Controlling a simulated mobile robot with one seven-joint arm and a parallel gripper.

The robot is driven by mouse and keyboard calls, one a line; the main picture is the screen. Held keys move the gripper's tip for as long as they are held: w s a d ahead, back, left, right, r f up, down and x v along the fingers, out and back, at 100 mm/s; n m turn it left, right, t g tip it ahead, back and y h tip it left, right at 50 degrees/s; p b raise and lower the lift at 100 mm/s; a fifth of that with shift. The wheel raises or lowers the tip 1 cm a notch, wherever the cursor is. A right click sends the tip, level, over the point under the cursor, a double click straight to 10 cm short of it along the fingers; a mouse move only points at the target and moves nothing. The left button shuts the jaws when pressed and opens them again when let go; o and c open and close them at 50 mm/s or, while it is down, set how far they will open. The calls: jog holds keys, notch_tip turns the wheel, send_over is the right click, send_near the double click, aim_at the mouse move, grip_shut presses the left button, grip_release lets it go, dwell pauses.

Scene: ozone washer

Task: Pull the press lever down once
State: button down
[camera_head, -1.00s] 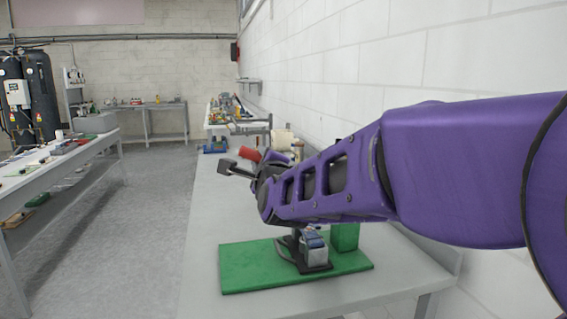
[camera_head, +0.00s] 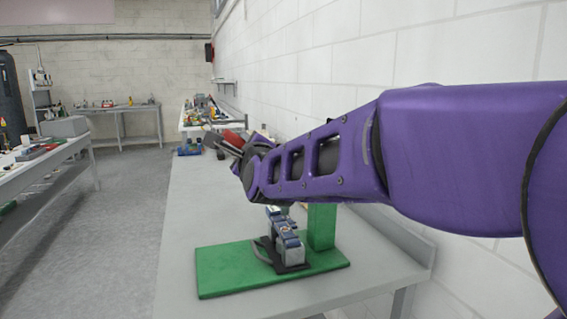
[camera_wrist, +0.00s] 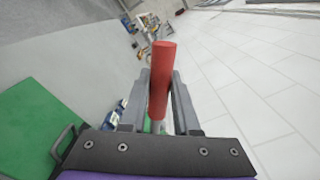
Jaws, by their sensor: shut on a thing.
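The press has a flat green base (camera_head: 225,272) and a green upright column (camera_head: 322,227) on the near workbench. Its lever ends in a red handle (camera_wrist: 160,85), which points up and away in the wrist view. The handle tip also shows in the head view (camera_head: 234,138). My gripper (camera_wrist: 160,92) is shut on the red handle, with one finger on each side. In the head view my gripper (camera_head: 229,146) is above and beyond the green base. My purple arm hides most of the lever and upper press.
A small blue and grey fixture (camera_head: 288,247) sits on the black plate on the green base, below my arm. The grey workbench (camera_head: 190,220) is clear left of the press. A white block wall (camera_head: 300,70) runs close on the right. A blue object (camera_head: 190,147) stands beyond.

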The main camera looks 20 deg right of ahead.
jog(key=c, duration=0.7)
grip_release()
jog(key=shift+d, duration=0.2)
jog(key=shift+o, duration=0.3)
jog(key=shift+a+r, duration=0.1)
jog(key=shift+s, duration=0.1)
jog(key=s, duration=0.7)
